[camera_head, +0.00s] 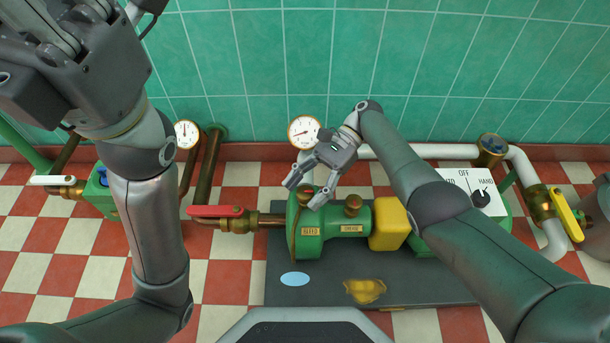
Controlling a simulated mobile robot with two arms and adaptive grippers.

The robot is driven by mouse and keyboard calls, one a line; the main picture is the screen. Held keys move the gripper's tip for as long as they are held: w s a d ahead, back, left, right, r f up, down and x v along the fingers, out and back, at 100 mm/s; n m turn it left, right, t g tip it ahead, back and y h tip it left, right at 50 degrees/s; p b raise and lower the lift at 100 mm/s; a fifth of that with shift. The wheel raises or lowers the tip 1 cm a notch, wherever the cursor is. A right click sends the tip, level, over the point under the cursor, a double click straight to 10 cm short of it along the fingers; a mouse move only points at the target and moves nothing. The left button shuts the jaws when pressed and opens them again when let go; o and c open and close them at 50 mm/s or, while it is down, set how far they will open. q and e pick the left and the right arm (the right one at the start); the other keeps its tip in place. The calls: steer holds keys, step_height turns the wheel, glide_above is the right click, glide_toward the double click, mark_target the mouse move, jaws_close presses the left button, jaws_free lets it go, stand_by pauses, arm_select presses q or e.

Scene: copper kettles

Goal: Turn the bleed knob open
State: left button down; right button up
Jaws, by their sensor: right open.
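The green pump (335,218) lies on a dark grey plinth. Two small plates are on its body; the left one (311,231) seems to read BLEED, and the other (351,228) is too small to read surely. A brass knob (304,195) shows partly above the left plate, between the fingers of my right gripper (304,193). That gripper is open; whether it touches the knob I cannot tell. A second brass knob (352,204) stands above the right plate, clear of the fingers. My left gripper (48,45) is large at the upper left, away from the pump, its fingertips unclear.
A red lever (214,211) sits on the brass pipe left of the pump. A yellow block (389,224) adjoins its right side. A gauge (303,131) stands behind my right gripper. A selector panel (477,183) and a yellow lever (567,214) are at right. Yellowish stuff (365,290) lies on the plinth (420,290).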

mark_target(305, 192)
step_height(305, 192, up, 9)
steer(key=shift+s+r, duration=0.1)
steer(key=shift+r, duration=0.1)
stand_by(0.3)
steer(key=shift+a, duration=0.1)
stand_by(0.3)
